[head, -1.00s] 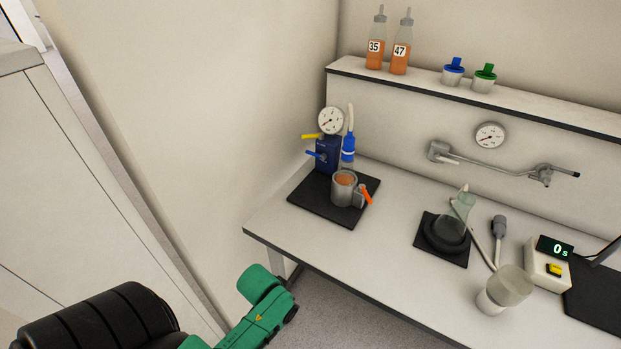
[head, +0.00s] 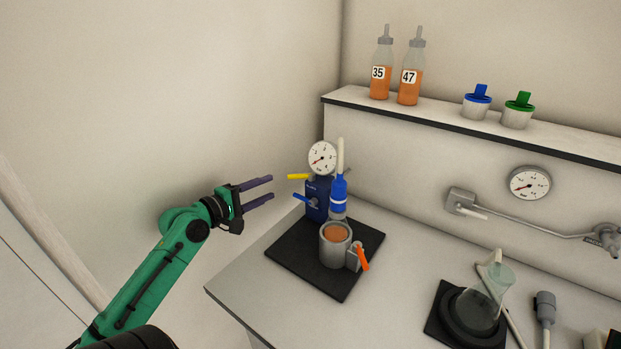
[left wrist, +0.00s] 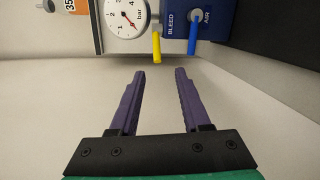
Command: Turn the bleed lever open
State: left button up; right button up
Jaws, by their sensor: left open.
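The bleed lever is the yellow lever (head: 298,177) on the blue block (head: 318,200) under the pressure gauge (head: 322,157). In the left wrist view the yellow lever (left wrist: 156,47) sits beside the BLEED label, and the blue lever (left wrist: 192,38) sits beside the AIR label. In the head view the blue lever (head: 301,197) is just below the yellow one. My left gripper (head: 272,188) is open and empty, left of both levers and apart from them. In the left wrist view its fingertips (left wrist: 160,71) point toward the yellow lever. My right gripper is not in view.
A grey cup (head: 335,255) of orange liquid with an orange handle stands on the black mat (head: 310,271) before the block. Bottles 35 (head: 380,82) and 47 (head: 410,88) stand on the shelf (head: 450,123). Left of the block is free space before the bare wall.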

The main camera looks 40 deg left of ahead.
aim_at(294, 177)
pick_arm(q)
jog(key=w+p, duration=0.1)
jog(key=w, duration=0.3)
jog(key=w+f+p, duration=0.1)
jog(key=w, duration=0.3)
jog(key=w+d+p, duration=0.1)
jog(key=w, duration=0.3)
jog(key=shift+w+d+f, duration=0.1)
jog(key=shift+w+f, duration=0.1)
jog(key=shift+w, duration=0.05)
jog(key=c, duration=0.7)
grip_shut()
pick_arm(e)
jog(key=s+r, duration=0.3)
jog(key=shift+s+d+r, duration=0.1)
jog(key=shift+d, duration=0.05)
pick_arm(q)
jog(key=shift+f, duration=0.1)
